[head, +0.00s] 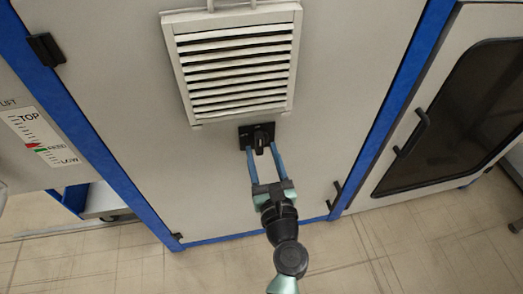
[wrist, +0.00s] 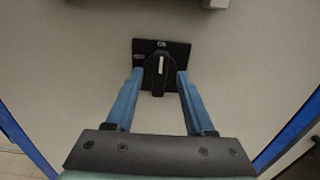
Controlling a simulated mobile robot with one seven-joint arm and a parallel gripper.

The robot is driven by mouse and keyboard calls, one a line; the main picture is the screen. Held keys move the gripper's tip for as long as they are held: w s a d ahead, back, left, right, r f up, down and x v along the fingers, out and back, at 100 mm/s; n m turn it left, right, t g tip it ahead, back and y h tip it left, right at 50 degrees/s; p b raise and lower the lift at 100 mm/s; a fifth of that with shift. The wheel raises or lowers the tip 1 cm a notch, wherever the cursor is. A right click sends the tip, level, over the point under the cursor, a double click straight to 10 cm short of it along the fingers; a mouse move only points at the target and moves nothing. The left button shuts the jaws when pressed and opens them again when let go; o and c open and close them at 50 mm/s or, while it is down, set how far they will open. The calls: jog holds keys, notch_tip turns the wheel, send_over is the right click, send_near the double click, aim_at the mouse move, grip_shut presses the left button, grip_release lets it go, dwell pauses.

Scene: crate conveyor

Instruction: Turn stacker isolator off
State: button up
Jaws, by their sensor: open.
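The isolator is a black rotary knob (wrist: 158,72) on a square black plate (wrist: 180,53), set in the grey cabinet door below a vent. In the wrist view the knob points upright, with a pale mark along its upper part. In the head view the knob (head: 260,140) also shows just beyond my fingertips. My gripper (wrist: 157,75) is open, with one blue finger on each side of the knob. It also shows in the head view (head: 263,148). I cannot tell whether either finger touches the knob. The small lettering on the plate is too blurred to read.
A louvred vent (head: 235,65) sticks out above the isolator. A dark-windowed door (head: 450,115) stands at the right. A level gauge label (head: 42,135) is at the left.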

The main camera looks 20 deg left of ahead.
jog(key=shift+w+a, duration=0.4)
jog(key=shift+w, duration=0.2)
grip_shut()
